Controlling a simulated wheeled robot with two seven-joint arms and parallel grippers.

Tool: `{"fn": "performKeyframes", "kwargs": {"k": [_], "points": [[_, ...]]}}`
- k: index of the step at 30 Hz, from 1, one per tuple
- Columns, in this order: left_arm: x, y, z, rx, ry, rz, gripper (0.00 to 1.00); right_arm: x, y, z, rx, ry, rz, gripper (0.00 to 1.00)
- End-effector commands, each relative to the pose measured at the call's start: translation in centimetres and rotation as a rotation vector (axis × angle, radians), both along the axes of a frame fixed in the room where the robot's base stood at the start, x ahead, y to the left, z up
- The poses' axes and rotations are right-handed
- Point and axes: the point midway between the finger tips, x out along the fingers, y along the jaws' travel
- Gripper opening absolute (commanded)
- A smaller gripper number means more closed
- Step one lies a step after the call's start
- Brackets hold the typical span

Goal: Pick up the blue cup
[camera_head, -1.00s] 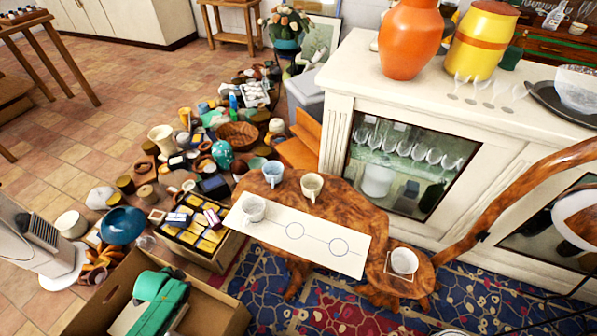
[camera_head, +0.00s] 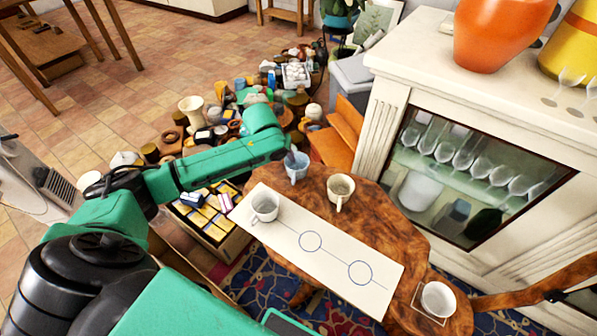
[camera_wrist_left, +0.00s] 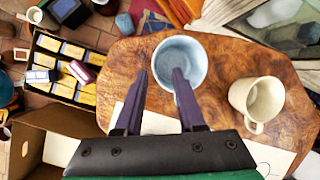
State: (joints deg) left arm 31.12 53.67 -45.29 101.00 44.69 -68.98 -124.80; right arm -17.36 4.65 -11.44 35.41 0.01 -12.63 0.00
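The light blue cup (camera_head: 299,171) stands upright at the far left edge of the wooden table (camera_head: 385,222). In the left wrist view the cup (camera_wrist_left: 196,58) is seen from above, empty. My left gripper (camera_head: 290,158) is over the cup's near-left side, partly hidden behind its own arm. In the left wrist view the gripper (camera_wrist_left: 160,74) is open: its left finger is outside the cup and its right fingertip overlaps the cup's opening. Contact cannot be told. My right gripper is not in view.
A cream mug (camera_head: 340,190) stands close to the right of the blue cup. A pale cup (camera_head: 264,206) stands on a white board (camera_head: 335,258) marked with circles. A white cup (camera_head: 438,299) sits at the table's right. A white cabinet (camera_head: 388,110) rises behind.

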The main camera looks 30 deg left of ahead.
Motion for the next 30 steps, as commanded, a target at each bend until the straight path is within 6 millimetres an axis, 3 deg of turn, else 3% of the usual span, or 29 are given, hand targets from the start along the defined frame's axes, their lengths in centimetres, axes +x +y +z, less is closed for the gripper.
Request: {"fn": "performKeyframes", "kwargs": {"k": [6,14,18,30], "points": [[1.3,0.1,-4.1,-0.003,0.002,0.002,0.39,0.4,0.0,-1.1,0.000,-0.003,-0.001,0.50],[1.6,0.2,-4.7,0.001,0.000,0.000,0.39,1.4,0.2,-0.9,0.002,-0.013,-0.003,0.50],[1.6,0.2,-4.6,0.000,0.000,0.000,0.00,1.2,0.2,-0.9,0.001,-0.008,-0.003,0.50],[1.6,0.2,-4.6,0.000,0.000,0.001,0.00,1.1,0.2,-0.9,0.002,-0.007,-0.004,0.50]]}}
